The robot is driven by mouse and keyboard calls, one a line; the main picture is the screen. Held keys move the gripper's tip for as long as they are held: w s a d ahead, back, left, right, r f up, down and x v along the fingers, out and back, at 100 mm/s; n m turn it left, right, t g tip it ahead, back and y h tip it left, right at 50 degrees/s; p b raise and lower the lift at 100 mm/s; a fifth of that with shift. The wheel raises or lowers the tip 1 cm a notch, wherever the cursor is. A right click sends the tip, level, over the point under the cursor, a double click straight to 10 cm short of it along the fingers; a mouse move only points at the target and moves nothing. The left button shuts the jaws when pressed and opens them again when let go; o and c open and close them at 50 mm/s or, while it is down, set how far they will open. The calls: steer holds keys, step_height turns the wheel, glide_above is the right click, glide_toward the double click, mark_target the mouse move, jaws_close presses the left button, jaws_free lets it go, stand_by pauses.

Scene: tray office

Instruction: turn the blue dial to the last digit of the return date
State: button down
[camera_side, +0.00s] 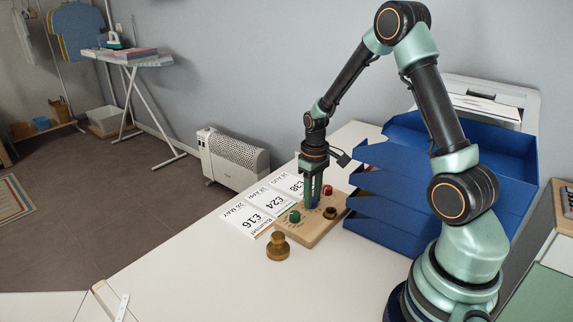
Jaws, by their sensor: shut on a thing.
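My gripper (313,198) points straight down over a wooden dial board (306,236) on the white desk. It is shut on the blue dial (312,206), which shows only as a small patch of blue between and below the fingers. Beside it on the board are a green dial (295,216), a red dial (327,190) and a dark brown dial (330,213). Printed cards lie behind the board: one with £16 and 26 MAY (243,219), one with £24 (267,202), one with £38 (290,184). The digits around the dials and the blue dial's pointer cannot be read.
A brass knobbed weight (278,246) stands in front of the board's left end. Blue stacked trays (400,190) rise close to the right of the board. A white heater (232,158) stands on the floor behind.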

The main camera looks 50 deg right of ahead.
steer(key=shift+m, duration=0.6)
steer(key=c, duration=0.5)
jaws_free()
steer(key=shift+c, duration=0.2)
steer(key=shift+r, duration=0.1)
step_height(320, 180, up, 12)
